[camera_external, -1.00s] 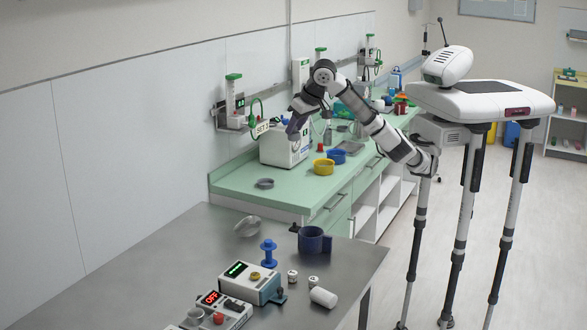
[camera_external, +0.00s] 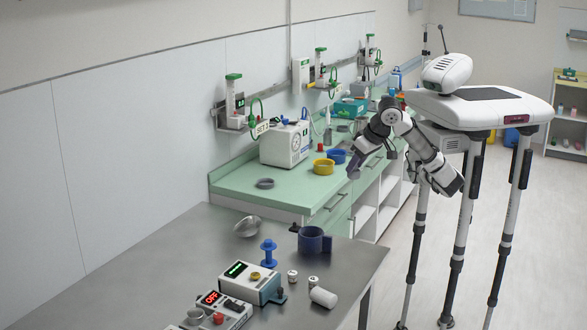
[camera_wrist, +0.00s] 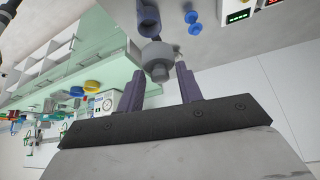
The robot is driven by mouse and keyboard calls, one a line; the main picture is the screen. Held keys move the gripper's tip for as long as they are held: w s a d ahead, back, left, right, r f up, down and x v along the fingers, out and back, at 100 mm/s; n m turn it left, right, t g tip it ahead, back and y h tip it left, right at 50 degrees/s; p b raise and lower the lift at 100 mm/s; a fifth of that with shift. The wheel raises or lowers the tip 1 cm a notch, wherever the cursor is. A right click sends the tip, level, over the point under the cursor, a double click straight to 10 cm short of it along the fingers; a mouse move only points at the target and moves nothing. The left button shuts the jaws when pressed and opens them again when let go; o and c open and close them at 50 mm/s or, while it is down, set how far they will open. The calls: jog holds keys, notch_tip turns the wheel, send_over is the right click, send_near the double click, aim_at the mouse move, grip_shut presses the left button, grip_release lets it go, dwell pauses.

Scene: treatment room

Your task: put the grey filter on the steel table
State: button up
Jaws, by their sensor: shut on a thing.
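My gripper (camera_wrist: 160,78) is shut on the grey filter (camera_wrist: 157,55), a small round grey piece with a narrower end, held between the fingertips in the wrist view. In the external view my gripper (camera_external: 355,168) is in the air by the front edge of the green counter; the filter cannot be made out there. The steel table (camera_external: 160,262) is in the foreground, apart from my gripper and to its lower left. Its grey top also shows in the wrist view (camera_wrist: 222,40), beyond the filter.
On the steel table are a metal bowl (camera_external: 247,227), a blue mug (camera_external: 314,241), a blue spool (camera_external: 268,253), a device with a green display (camera_external: 254,283) and a white cylinder (camera_external: 323,297). Its left part is bare. The green counter (camera_external: 235,178) holds several bowls and devices.

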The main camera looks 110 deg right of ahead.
notch_tip(320, 180, down, 34)
jog(key=shift+p, duration=0.3)
jog(key=shift+f, duration=0.2)
jog(key=o, duration=1)
jog(key=shift+c, duration=0.2)
jog(key=shift+r, duration=0.15)
jog(key=b+v, duration=0.1)
jog(key=v, duration=1.1)
